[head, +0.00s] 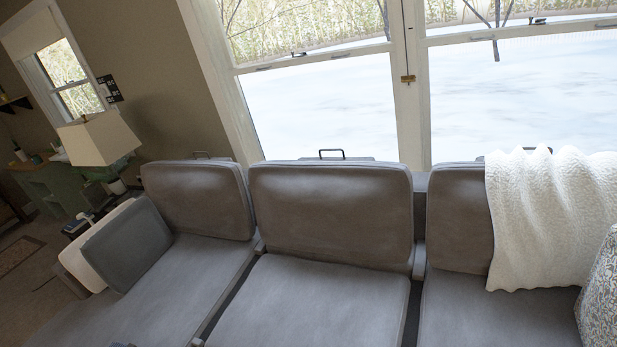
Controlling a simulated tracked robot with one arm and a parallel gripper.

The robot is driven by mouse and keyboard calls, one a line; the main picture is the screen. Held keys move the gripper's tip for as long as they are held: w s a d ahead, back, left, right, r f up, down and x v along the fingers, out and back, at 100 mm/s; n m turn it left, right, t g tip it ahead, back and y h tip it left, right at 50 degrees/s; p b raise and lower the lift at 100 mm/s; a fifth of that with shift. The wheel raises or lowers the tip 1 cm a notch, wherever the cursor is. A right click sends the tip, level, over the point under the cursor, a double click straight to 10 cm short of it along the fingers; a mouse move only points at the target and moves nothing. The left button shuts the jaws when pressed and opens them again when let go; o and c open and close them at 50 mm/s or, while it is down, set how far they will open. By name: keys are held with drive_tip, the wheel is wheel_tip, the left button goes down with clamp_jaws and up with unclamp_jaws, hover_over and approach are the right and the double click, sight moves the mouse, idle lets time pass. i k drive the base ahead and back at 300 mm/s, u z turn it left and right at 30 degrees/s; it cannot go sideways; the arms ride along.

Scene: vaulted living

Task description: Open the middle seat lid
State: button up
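The grey sofa has three seat sections side by side. The middle seat (305,300) lies flat in the lower centre, with dark gaps along both sides; its front edge is cut off by the picture's bottom. The middle backrest (330,215) stands upright behind it. A black bar handle (332,151) shows just above and behind this backrest, on a grey edge mostly hidden by it. My gripper does not show in the head view.
The left seat (190,290) has two cushions (127,246) at its left end. A white blanket (555,215) drapes over the right backrest (457,215), and a patterned pillow (602,300) sits at the right edge. A lamp (100,138) stands at left; windows (320,110) are behind.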

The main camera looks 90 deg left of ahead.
sight(284, 301)
drive_tip(key=i, duration=1.05)
drive_tip(key=u, duration=3.15)
